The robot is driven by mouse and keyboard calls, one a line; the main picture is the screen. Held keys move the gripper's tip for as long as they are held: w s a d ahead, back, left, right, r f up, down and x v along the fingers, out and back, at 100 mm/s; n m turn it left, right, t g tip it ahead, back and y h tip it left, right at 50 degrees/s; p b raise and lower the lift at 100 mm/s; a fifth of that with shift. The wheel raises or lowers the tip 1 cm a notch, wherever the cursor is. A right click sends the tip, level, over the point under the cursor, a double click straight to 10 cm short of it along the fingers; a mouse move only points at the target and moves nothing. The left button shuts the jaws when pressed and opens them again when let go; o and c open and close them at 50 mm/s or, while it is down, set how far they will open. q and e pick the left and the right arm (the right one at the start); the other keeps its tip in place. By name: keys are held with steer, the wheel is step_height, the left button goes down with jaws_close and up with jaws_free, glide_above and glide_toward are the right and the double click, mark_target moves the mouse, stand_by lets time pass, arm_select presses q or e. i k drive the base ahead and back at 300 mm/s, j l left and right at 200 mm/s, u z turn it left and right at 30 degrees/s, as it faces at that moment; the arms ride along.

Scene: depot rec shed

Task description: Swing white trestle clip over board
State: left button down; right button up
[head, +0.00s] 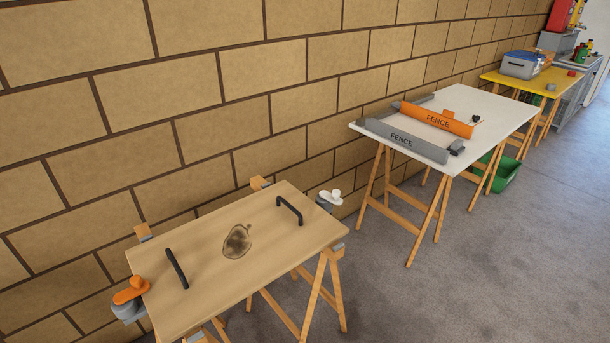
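A wooden board (215,284) lies on trestles in the lower left, with two black handles and a dark round stain (237,241). The white clip (330,196) sits on a grey mount at the board's far right corner; it appears beside the board's edge, not over its top. An orange clip (131,290) on a grey mount is at the board's left end and looks turned outward. Neither of my grippers is in the head view.
A block wall (190,90) runs close behind the board. A white table (490,105) with grey and orange FENCE pieces (437,120) stands to the right. A yellow table (535,82) and green bin (507,172) are farther off. Concrete floor (480,265) is clear at right.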

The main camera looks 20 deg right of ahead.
mark_target(334, 197)
steer(key=i+l+u, duration=0.35)
steer(key=l, duration=0.75)
steer(key=i+l+u, duration=0.15)
steer(key=l+u, duration=0.2)
steer(key=l, duration=0.75)
steer(key=l+u, duration=0.35)
steer(key=l, duration=0.85)
